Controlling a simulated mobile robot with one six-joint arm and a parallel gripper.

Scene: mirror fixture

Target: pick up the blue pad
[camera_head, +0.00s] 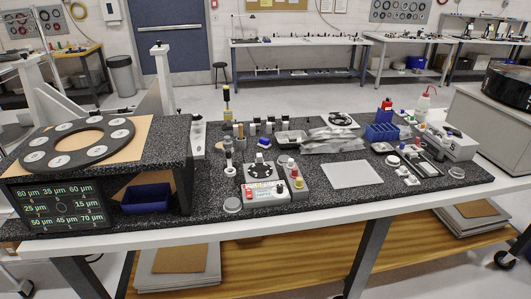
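I cannot pick out a blue pad with certainty. A small blue piece (264,142) sits on top of a light part behind the round black fixture on the speckled black work surface (310,205). A blue rack (381,132) with compartments stands at the right back of the surface. A dark blue open bin (146,198) sits under the raised black stand at the left. My gripper does not show in this view.
A black ring plate (77,143) with white discs lies on the left stand, above a screen of µm values (60,206). A white sheet (352,174) lies flat. Silvery bags (333,141) lie behind it. Posts, small parts and a control box (265,192) crowd the middle.

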